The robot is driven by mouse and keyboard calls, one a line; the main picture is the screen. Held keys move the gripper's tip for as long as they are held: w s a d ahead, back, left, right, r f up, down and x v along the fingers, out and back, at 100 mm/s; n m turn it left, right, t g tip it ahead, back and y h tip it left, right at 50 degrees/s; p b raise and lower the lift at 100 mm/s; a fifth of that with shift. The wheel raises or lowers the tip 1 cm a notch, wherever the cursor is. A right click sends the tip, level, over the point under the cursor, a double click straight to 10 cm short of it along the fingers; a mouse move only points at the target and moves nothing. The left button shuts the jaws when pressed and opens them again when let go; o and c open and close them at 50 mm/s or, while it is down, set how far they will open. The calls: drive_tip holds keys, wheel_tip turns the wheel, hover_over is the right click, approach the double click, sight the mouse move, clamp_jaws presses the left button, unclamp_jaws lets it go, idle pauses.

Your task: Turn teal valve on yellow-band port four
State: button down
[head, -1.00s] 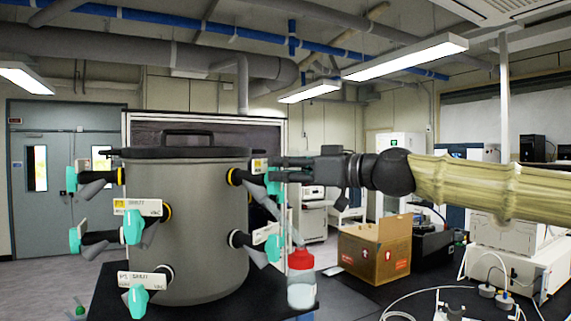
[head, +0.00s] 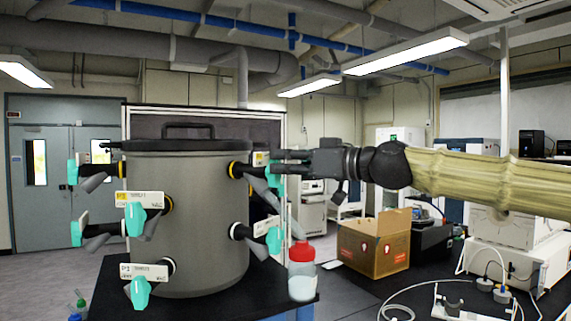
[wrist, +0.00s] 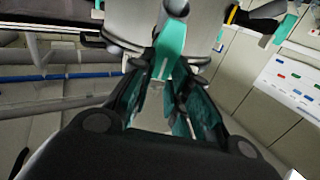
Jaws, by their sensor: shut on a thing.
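The grey drum (head: 205,235) carries several side ports with teal valve handles. The upper right port has a yellow band (head: 233,170), and its teal valve (head: 273,179) hangs at the drum's right side. My gripper (head: 283,161) reaches in from the right and is shut on this valve's teal handle. In the wrist view my gripper (wrist: 163,82) has its fingers on both sides of the teal handle (wrist: 172,42). The port's label (head: 260,158) is partly hidden and I cannot read its number.
Below it is another teal valve (head: 274,240) on a pale-banded port. A red-capped bottle (head: 302,280) stands at the black bench's right edge. Other teal valves (head: 135,219) are on the drum's front and left. A cardboard box (head: 372,249) stands further right.

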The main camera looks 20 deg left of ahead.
drive_tip(key=m, duration=0.1)
drive_tip(key=m+b, duration=0.2)
drive_tip(key=shift+w+f+m, duration=0.3)
drive_tip(key=shift+w+f+m+b, duration=0.2)
drive_tip(key=shift+m+b, duration=0.2)
drive_tip(key=shift+m, duration=0.9)
drive_tip(key=shift+w+f+m+b, duration=0.15)
drive_tip(key=shift+m+b, duration=0.3)
drive_tip(key=shift+m, duration=0.85)
drive_tip(key=shift+w+f+m+b, duration=0.15)
drive_tip(key=shift+m+b, duration=0.25)
drive_tip(key=shift+m, duration=0.9)
drive_tip(key=shift+r, duration=0.1)
drive_tip(key=c, duration=1.6)
unclamp_jaws()
drive_tip(key=shift+o, duration=1.2)
drive_tip(key=shift+a, duration=0.25)
drive_tip(key=s+d, duration=0.1)
drive_tip(key=d, duration=1.1)
drive_tip(key=shift+s, duration=0.25)
